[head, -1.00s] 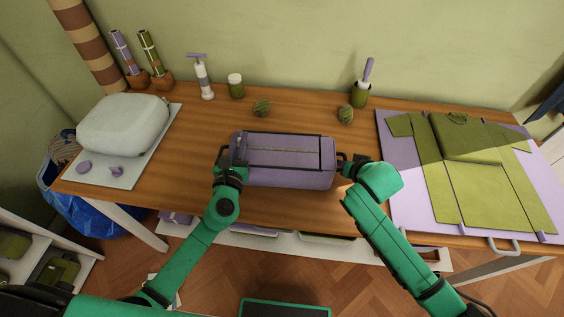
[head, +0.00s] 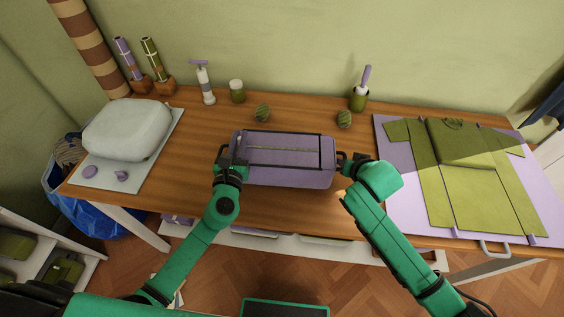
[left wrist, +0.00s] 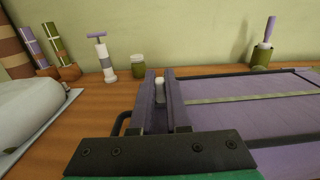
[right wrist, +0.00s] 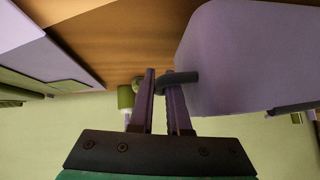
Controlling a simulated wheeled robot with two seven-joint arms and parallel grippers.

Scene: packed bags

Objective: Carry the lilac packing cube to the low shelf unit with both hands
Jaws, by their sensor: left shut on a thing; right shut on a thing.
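The lilac packing cube (head: 285,178) has dark trim and a pale zip line. It is level between my grippers over the front middle of the wooden table; I cannot tell how large any gap beneath it is. My left gripper (head: 230,165) is shut on its left end handle (left wrist: 120,122). My right gripper (head: 350,165) is shut on its right end handle (right wrist: 182,77). A white low shelf unit (head: 72,237), partly out of frame at the lower left, holds green bags (head: 65,268).
The wooden table (head: 190,150) bears a pale rounded bag (head: 127,130) on the left and a green garment (head: 465,150) on a lilac mat (head: 400,215) on the right. Two striped balls (head: 263,113) lie behind the cube. A blue bag (head: 95,215) stands near the shelf unit.

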